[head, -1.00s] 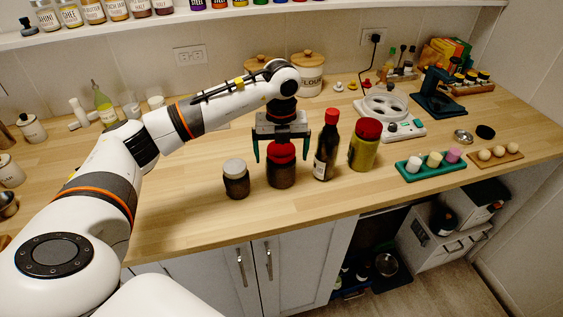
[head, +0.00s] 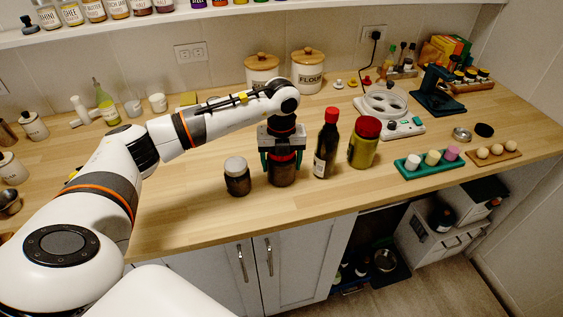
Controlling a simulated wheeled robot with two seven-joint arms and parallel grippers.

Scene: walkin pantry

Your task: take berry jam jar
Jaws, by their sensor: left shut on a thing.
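The jar with the red lid and dark contents (head: 284,176), which looks like the berry jam jar, stands upright on the wooden counter. My left gripper (head: 282,160) is above it, pointing down, with its green-tipped fingers shut on the jar around its upper part. The fingers and gripper body hide most of the red lid. The jar's label is not readable. My right gripper is not in view.
A dark jar with a grey lid (head: 237,177) stands close left. A dark bottle with a red cap (head: 326,145) and a yellow-green jar with a red lid (head: 364,143) stand close right. The counter (head: 190,215) is clear in front and to the left.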

